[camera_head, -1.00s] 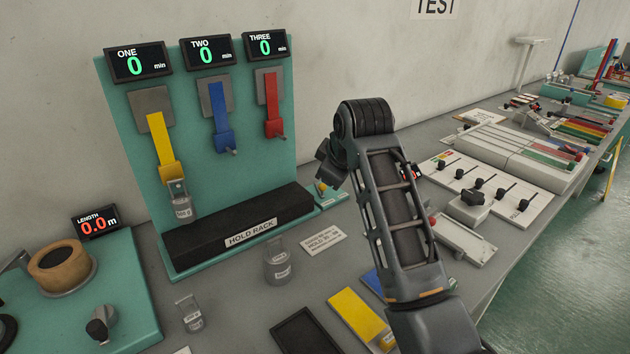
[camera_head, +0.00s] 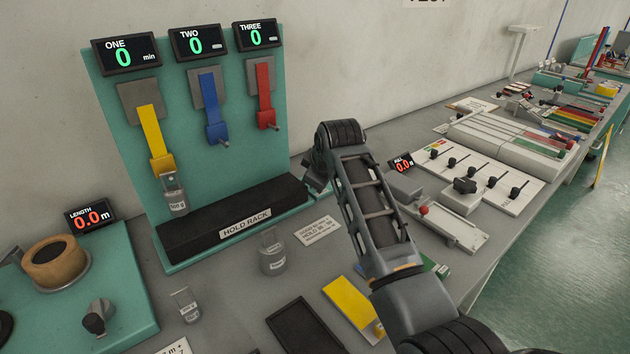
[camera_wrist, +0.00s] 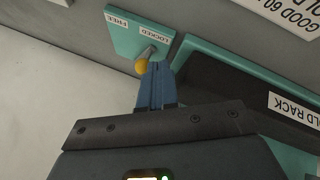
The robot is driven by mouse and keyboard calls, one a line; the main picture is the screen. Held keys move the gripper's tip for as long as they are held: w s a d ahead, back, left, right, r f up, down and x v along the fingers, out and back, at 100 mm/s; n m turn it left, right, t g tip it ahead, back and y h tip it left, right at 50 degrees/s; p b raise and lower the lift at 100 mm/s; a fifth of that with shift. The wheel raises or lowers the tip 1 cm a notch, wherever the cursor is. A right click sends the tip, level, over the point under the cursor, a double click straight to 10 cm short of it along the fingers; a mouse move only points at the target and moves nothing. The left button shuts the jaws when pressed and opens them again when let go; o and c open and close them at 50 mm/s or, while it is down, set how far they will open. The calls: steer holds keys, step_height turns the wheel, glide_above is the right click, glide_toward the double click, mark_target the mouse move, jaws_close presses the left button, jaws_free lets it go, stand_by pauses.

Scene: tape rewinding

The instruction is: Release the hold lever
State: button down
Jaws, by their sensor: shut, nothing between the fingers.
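The hold lever is a short metal stem with a yellow knob (camera_wrist: 141,66) on a small teal plate (camera_wrist: 124,37) in the wrist view. The plate carries the labels FREE and LOCKED, and the stem stands beside LOCKED. My gripper (camera_wrist: 153,72) is shut and empty. Its fingertips are right next to the knob; I cannot tell whether they touch it. In the head view my arm hides the lever and most of the gripper. The hold rack (camera_head: 267,207), a black bar on a teal base, stands left of my arm.
Yellow, blue and red straps hang on the teal board (camera_head: 105,100). A labelled weight (camera_head: 173,197) hangs from the yellow strap (camera_head: 152,133). Another weight (camera_head: 271,257) stands before the rack. A slider panel (camera_head: 500,180) lies to the right. The wall is close beside the lever plate.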

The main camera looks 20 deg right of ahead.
steer(key=shift+w+f, duration=0.35)
steer(key=shift+f, duration=0.15)
steer(key=shift+d+n, duration=0.25)
steer(key=shift+n, duration=0.05)
